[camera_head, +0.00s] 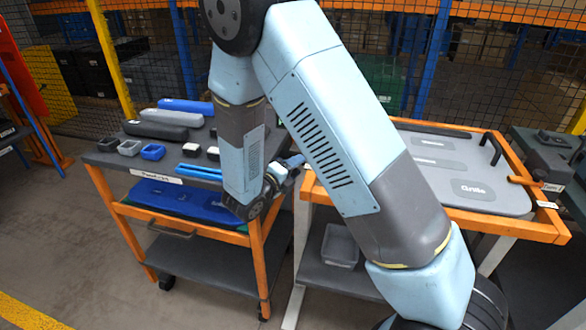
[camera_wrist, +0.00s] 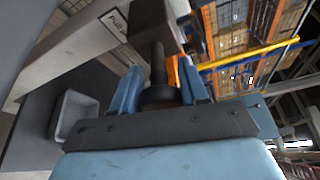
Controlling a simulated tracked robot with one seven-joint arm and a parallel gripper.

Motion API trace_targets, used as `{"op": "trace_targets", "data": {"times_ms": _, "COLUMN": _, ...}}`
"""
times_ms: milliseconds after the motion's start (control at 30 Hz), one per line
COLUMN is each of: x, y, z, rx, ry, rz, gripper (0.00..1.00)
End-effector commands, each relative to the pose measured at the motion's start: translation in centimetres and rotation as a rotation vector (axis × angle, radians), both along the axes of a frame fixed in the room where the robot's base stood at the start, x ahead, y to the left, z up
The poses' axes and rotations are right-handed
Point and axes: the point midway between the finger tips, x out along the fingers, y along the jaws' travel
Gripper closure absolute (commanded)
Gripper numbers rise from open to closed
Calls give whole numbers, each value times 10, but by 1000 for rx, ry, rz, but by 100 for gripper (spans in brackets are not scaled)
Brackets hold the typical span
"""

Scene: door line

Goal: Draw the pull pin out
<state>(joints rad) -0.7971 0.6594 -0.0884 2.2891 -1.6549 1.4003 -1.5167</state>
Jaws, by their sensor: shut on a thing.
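The pull pin (camera_wrist: 158,66) shows in the wrist view as a dark shaft with a wider round collar. Its far end meets a dark block (camera_wrist: 155,22); I cannot tell how deep it sits. My gripper (camera_wrist: 160,82) has its two blue fingers on either side of the pin, shut on it. A label beginning "Pull" (camera_wrist: 114,22) is on the pale frame beside the block. In the head view my gripper (camera_head: 288,168) is at the left edge of the orange-framed table, partly behind my arm. The pin cannot be made out there.
The orange-framed table (camera_head: 540,229) with a grey panel stands right. A cart (camera_head: 205,231) with blue and grey parts stands left. A grey bin (camera_head: 340,246) sits on the lower shelf, also in the wrist view (camera_wrist: 72,113). Mesh fencing closes the back. Floor at front left is clear.

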Motion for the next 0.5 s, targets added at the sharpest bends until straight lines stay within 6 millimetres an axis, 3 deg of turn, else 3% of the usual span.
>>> {"op": "trace_targets", "data": {"times_ms": 100, "x": -1, "y": 1, "z": -2, "rx": 1, "ry": 4, "rz": 1, "gripper": 99}}
{"op": "trace_targets", "data": {"times_ms": 333, "x": -3, "y": 2, "z": -3, "rx": 2, "ry": 6, "rz": 3, "gripper": 100}}
{"op": "trace_targets", "data": {"times_ms": 500, "x": -24, "y": 10, "z": -3, "rx": 2, "ry": 8, "rz": 5, "gripper": 100}}
